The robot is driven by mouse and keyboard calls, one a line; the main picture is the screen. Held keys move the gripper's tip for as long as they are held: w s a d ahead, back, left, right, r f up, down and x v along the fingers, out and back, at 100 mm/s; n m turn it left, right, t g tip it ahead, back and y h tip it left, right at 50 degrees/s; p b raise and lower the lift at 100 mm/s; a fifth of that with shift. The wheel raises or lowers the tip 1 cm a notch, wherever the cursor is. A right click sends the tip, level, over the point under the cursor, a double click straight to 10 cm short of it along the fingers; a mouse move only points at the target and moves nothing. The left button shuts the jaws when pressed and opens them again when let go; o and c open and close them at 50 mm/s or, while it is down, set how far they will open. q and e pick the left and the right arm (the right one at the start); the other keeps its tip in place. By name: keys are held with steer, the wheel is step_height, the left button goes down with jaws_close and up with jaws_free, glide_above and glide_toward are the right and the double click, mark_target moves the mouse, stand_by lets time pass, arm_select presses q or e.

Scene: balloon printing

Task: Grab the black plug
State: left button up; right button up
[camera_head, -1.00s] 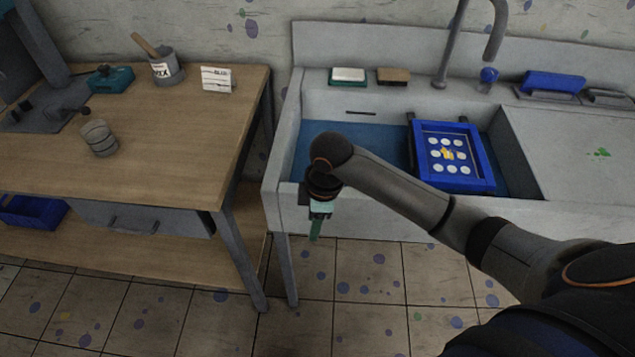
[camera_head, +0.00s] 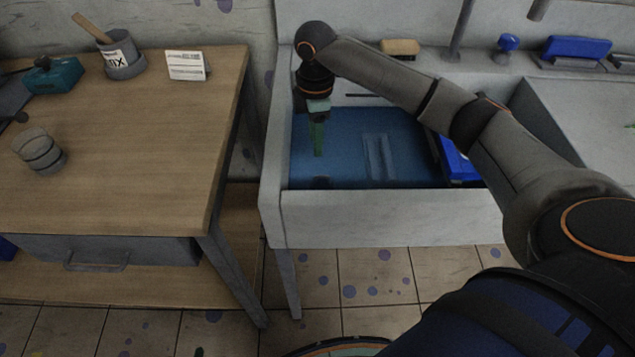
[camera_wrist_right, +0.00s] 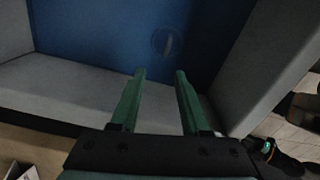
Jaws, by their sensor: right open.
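The sink basin (camera_head: 395,215) has a blue floor. A small dark patch (camera_head: 318,183) lies on that floor near the front left, probably the black plug. In the right wrist view a dark round shape with a pale streak (camera_wrist_right: 167,42), likely the plug, lies on the blue floor beyond my fingertips. My right gripper (camera_head: 318,152) points down inside the left part of the sink. Its two green fingers (camera_wrist_right: 160,75) are apart, with nothing between them. My left gripper is not in view.
The sink's front wall and left wall stand close around my right gripper. A blue frame (camera_head: 459,162) is in the sink to the right, partly behind my arm. A wooden table (camera_head: 130,130) with a glass jar (camera_head: 40,150) and a pot (camera_head: 122,62) stands left.

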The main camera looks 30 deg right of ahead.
glide_above(315, 176)
steer(key=f, duration=0.6)
steer(key=shift+w+d+b, duration=0.3)
steer(key=shift+d+b, duration=0.05)
steer(key=f, duration=0.5)
steer(key=shift+s+a+f+b, duration=0.1)
steer(key=shift+s+a+b, duration=0.15)
steer(key=shift+a+b, duration=0.15)
jaws_close()
